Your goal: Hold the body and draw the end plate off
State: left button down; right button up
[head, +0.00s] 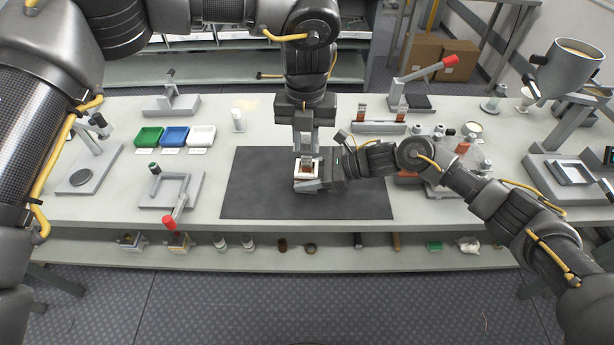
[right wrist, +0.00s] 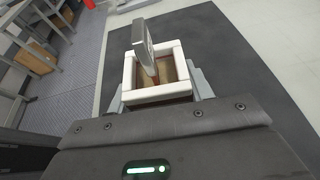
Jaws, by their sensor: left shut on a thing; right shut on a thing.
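A small box-shaped piece stands over the dark mat. Its white square rim (head: 299,176) faces up, and a reddish-brown inside shows within it. In the right wrist view the white rim (right wrist: 170,94) surrounds the brown inside (right wrist: 172,74). My left gripper (head: 306,161) points straight down from above; in the right wrist view its grey finger (right wrist: 144,42) reaches into the rim's opening. It is shut on the inner part, which I take for the end plate. My right gripper (head: 310,184) comes in from the right, shut on the body below the rim. The grip contacts are mostly hidden.
The dark mat (head: 250,195) is clear around the piece. Green (head: 148,137), blue (head: 174,136) and white (head: 201,135) trays stand to the left. A red-handled lever frame (head: 170,190) is at front left. A grey rack (head: 378,127) stands behind the right arm.

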pick_arm(q)
jog(key=s+r, duration=0.4)
jog(key=s, duration=0.3)
jog(key=shift+a, duration=0.25)
pick_arm(e)
jog(key=shift+f, duration=0.3)
dwell(0.3)
jog(key=o, duration=0.8)
jog(key=shift+c, duration=0.2)
jog(key=o, duration=0.4)
jog(key=shift+w+r, duration=0.1)
jog(key=shift+w, duration=0.05)
pick_arm(q)
jog(key=shift+w+f, duration=0.1)
jog(key=shift+w, duration=0.05)
pick_arm(e)
jog(key=shift+o, duration=0.2)
jog(key=shift+d, duration=0.1)
jog(key=shift+b+v, duration=0.3)
jog(key=shift+v, duration=0.5)
pick_arm(q)
jog(key=shift+f+b, duration=0.9)
jog(key=shift+f, duration=0.3)
pick_arm(e)
jog(key=shift+v, duration=3.6)
